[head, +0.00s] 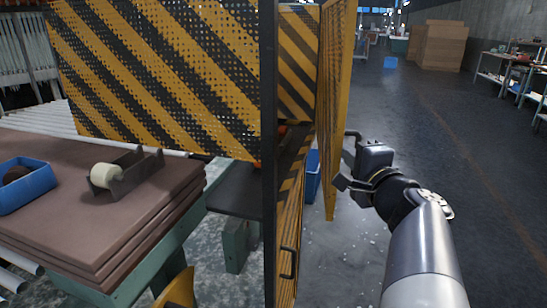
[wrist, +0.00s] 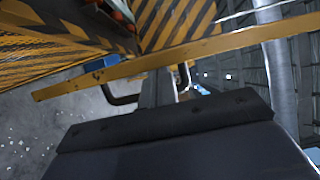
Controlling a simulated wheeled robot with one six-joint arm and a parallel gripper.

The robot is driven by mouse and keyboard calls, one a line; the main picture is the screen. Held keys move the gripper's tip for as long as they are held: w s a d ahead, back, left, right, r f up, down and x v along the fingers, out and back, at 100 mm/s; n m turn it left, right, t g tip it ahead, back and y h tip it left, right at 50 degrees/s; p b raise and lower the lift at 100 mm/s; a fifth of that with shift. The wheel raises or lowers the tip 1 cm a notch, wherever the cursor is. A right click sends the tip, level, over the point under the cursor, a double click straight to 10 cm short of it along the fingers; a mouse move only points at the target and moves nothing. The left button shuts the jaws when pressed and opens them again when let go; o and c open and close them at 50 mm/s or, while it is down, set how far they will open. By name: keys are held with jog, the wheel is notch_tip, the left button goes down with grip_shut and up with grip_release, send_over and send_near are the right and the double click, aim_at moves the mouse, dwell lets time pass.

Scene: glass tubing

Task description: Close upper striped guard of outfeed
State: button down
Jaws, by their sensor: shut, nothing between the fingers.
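The upper striped guard (head: 336,110) is a yellow-and-black mesh panel. It stands swung out from the machine, seen nearly edge-on in the head view. In the wrist view its yellow edge (wrist: 230,44) crosses the picture at a slant. My gripper (head: 358,165) is shut and empty at the outer side of this panel, by its dark handle (head: 352,135). In the wrist view curved dark handle parts (wrist: 118,98) show on both sides of my gripper (wrist: 158,85). The handle's middle is hidden, and I cannot tell whether my fingers touch it.
A lower striped guard (head: 290,225) with a black handle (head: 288,262) sits below the opening, beside a dark post (head: 268,150). A large fixed striped panel (head: 165,75) stands left. A blue bin (head: 313,175) is behind the open panel. The floor (head: 420,120) to the right is clear.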

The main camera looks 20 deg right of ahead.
jog(key=w+a+b, duration=0.2)
jog(key=w+a, duration=0.1)
jog(key=a, duration=0.4)
jog(key=shift+w+a+b, duration=0.15)
jog(key=shift+w+b, duration=0.2)
